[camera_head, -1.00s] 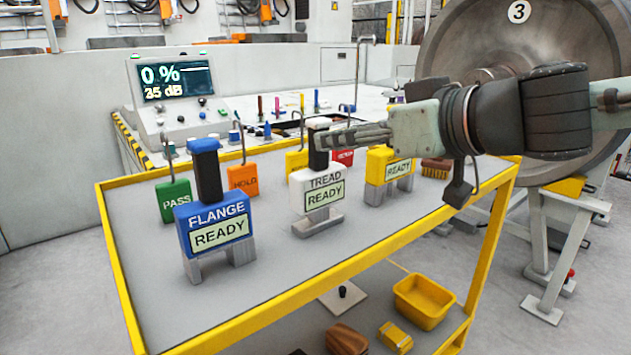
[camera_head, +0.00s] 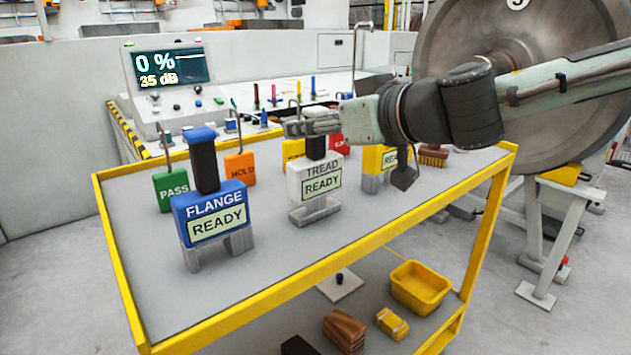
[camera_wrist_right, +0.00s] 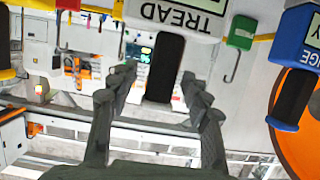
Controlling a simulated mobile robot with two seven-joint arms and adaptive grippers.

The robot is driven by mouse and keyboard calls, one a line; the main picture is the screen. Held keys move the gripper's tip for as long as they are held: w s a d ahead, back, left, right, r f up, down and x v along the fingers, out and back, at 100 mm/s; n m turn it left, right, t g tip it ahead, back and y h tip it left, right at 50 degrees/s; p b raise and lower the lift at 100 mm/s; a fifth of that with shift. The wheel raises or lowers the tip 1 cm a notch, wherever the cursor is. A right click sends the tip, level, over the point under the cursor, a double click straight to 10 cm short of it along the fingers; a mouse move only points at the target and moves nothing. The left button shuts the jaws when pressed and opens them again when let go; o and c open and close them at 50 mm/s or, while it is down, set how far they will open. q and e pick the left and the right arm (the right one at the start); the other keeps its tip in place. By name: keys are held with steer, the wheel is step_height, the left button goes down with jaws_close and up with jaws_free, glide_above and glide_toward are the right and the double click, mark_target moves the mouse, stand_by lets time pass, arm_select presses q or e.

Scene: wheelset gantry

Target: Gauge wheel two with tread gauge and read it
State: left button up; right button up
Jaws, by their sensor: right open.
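The white tread gauge (camera_head: 315,184) stands upright on the cart's top tray, with a black handle and a READY display. My right gripper (camera_head: 294,128) is at the top of that handle and hides part of it. In the right wrist view, which looks upside down, the black handle (camera_wrist_right: 165,67) lies between the two spread fingers of my right gripper (camera_wrist_right: 157,84). The fingers are open, with a visible gap on both sides. A large steel wheel (camera_head: 450,50) stands behind at the right; its number label is cut off at the top. My left gripper is out of view.
The blue flange gauge (camera_head: 213,212) stands left on the yellow-edged cart (camera_head: 130,275), near green PASS (camera_head: 171,191) and orange HOLD (camera_head: 240,169) tags. A yellow gauge (camera_head: 372,160) and a brush (camera_head: 433,155) are right of the tread gauge. The console (camera_head: 170,85) reads 0 %.

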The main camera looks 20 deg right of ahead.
jaws_close()
stand_by(0.3)
steer(key=shift+r, duration=0.15)
